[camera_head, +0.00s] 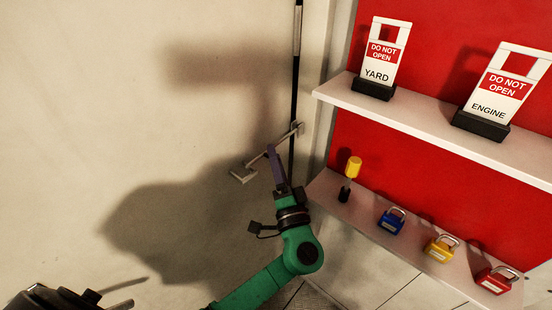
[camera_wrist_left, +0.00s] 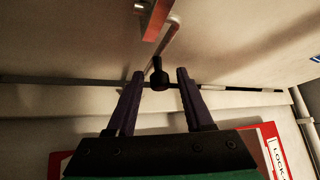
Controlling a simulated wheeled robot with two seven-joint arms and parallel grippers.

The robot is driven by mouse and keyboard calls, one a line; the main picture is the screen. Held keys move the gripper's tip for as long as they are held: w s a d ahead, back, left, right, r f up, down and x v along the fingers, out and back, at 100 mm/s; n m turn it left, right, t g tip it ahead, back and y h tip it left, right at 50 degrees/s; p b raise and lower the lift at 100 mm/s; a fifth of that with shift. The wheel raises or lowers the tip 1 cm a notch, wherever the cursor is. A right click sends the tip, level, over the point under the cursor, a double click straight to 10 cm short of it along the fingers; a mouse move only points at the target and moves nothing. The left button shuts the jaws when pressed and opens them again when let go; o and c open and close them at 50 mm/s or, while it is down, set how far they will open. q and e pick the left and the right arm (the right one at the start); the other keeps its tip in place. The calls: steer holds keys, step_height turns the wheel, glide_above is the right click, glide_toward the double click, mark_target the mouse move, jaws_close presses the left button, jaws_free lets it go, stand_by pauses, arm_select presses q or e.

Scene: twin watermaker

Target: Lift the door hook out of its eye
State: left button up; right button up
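A pale metal bar (camera_head: 262,158), apparently the door hook, runs slanting along the cream door (camera_head: 150,60) towards a dark upright rod (camera_head: 295,75). In the left wrist view a pale rod (camera_wrist_left: 170,42) comes down to a dark knob (camera_wrist_left: 157,79). My left gripper (camera_head: 271,150) is at the bar, its purple fingers overlapping it in the head view. In the left wrist view its fingers (camera_wrist_left: 160,75) stand apart on both sides of the knob, with gaps showing. The eye cannot be made out.
To the right, a red board carries an upper shelf (camera_head: 430,135) with YARD (camera_head: 377,73) and ENGINE (camera_head: 488,108) signs. The lower shelf holds a yellow-handled tool (camera_head: 352,168) and blue (camera_head: 391,221), yellow (camera_head: 438,247) and red (camera_head: 492,281) padlocks, close to my left arm.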

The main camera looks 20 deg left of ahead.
arm_select(q)
jaws_close()
stand_by(1.2)
